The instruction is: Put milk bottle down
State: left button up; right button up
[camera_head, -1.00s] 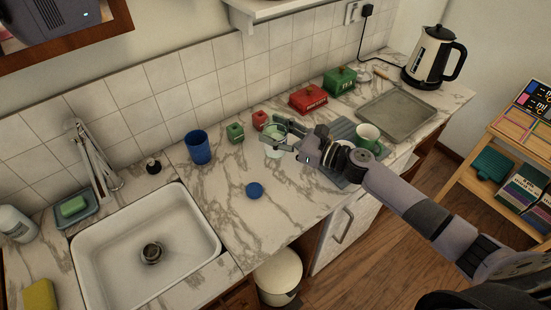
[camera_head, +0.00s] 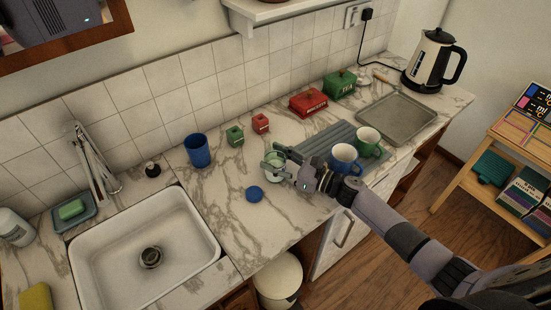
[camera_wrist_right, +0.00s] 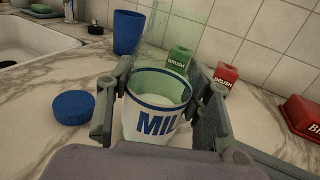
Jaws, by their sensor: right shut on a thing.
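The milk bottle (camera_wrist_right: 152,122) is clear glass with a white label band reading "MIL" and blue rims. It stands between the fingers of my right gripper (camera_wrist_right: 160,100) in the right wrist view, and the gripper is shut on it. In the head view the bottle (camera_head: 275,165) shows partly behind my right gripper (camera_head: 277,168), low over the marble counter (camera_head: 215,215). I cannot tell whether its base touches the counter. A round blue cap (camera_head: 255,194) lies on the counter to its left. My left gripper is not in view.
A blue cup (camera_head: 196,150) and small green (camera_head: 235,135) and red (camera_head: 260,123) boxes stand behind. A grey drying mat (camera_head: 318,148) with blue (camera_head: 344,157) and green (camera_head: 368,140) mugs lies right. The sink (camera_head: 145,245) is left. Counter around the cap is clear.

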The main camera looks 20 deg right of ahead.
jog(key=o, duration=1.4)
jog(key=b+v, duration=0.2)
jog(key=v, duration=0.9)
jog(key=shift+s+d+r, duration=0.1)
jog(key=shift+s+d, duration=0.25)
jog(key=shift+d, duration=0.05)
